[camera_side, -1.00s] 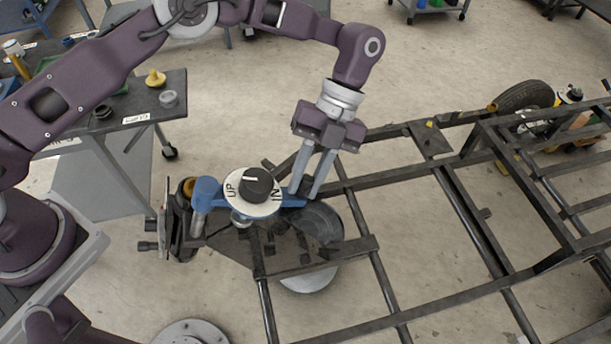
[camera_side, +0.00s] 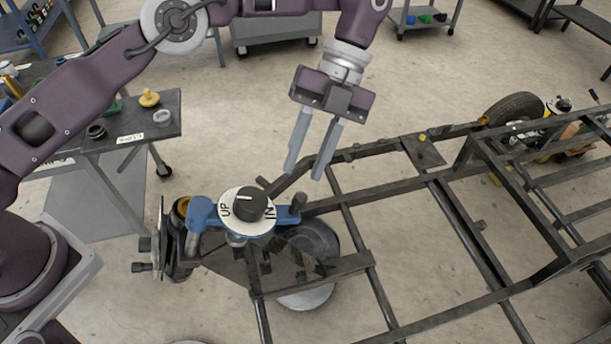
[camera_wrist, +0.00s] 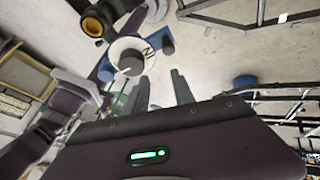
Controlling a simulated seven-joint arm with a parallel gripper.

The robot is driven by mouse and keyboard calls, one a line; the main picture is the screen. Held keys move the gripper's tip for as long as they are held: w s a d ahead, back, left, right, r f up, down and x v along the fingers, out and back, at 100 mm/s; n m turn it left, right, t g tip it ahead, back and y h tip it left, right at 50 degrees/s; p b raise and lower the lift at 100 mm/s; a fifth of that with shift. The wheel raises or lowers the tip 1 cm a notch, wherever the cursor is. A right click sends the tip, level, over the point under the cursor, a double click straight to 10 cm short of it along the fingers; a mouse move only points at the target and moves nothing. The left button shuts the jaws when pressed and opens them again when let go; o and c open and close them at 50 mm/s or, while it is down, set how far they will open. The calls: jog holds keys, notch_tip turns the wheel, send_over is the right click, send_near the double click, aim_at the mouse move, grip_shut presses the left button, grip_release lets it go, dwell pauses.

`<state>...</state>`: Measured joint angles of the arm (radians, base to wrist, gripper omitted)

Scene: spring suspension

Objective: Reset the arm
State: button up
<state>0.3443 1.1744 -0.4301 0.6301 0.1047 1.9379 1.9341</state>
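My gripper (camera_side: 308,174) hangs above the dark metal frame (camera_side: 357,193) in the side view, its two long grey fingers apart with nothing between them. In the wrist view the fingers (camera_wrist: 160,82) are also apart and empty. Below and left of the fingertips is a blue arm part (camera_side: 203,213) bearing a white disc marked "UP" and "IN" with a black knob (camera_side: 249,204) on top. The white disc (camera_wrist: 142,45) shows in the wrist view just beyond the fingers. The gripper is clear of the blue part.
A grey cart (camera_side: 75,172) at left holds a yellow piece (camera_side: 149,98) and small rings. The dark frame stretches right to a wheel (camera_side: 513,107). Other carts stand at the back. Open floor (camera_side: 240,110) lies behind the frame.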

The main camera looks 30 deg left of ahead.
jog(key=shift+r, duration=0.25)
jog(key=s+a+r+n+t, duration=0.3)
jog(key=a+r+n, duration=0.3)
jog(key=r+n, duration=0.15)
jog(key=s+a+r+n+t, duration=0.2)
jog(key=a+r+n+t, duration=0.1)
jog(key=a+r+n, duration=0.4)
jog(key=s+a+f+n+t, duration=0.2)
jog(key=s+a+n+t, duration=0.4)
jog(key=s+n, duration=0.8)
jog(key=a+n, duration=0.1)
jog(key=a, duration=0.2)
jog(key=shift+s+a+t+h, duration=0.2)
jog(key=shift+s+t+h, duration=0.2)
